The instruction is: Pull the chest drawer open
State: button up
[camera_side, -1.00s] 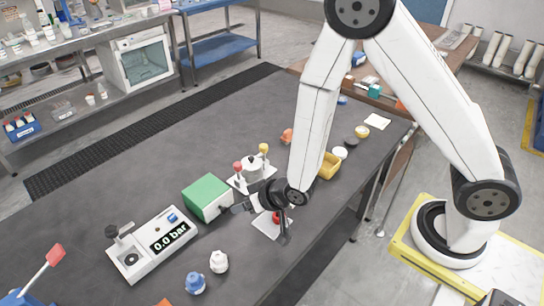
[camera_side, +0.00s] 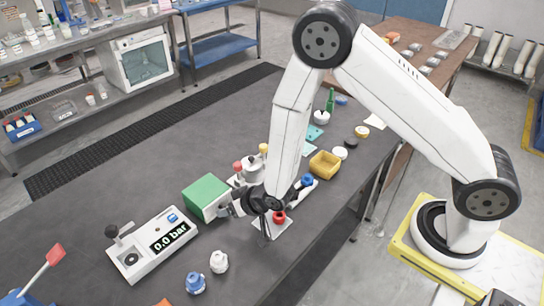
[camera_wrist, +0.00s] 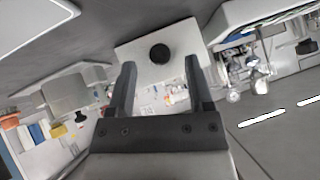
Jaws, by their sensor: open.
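The chest (camera_side: 204,194) is a small box with a green top, standing on the dark table in the side view. Its pale front faces right, towards my gripper (camera_side: 233,209). In the wrist view, a pale square panel with a round black knob (camera_wrist: 159,54) faces me. The knob lies between the fingertips of my gripper (camera_wrist: 160,66) in the picture, and I see a gap on both sides. The jaws are open. I cannot tell how far the fingers reach past the knob, or whether the drawer stands out from the chest.
A white pressure device reading 0.0 bar (camera_side: 150,245) stands left of the chest. A device with red and yellow knobs (camera_side: 248,170) stands close behind my gripper. A red part (camera_side: 279,217) on a white plate is close to my wrist.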

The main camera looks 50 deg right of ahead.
jog(key=shift+w+f, duration=0.45)
jog(key=shift+a, duration=0.1)
grip_shut()
dwell(1.2)
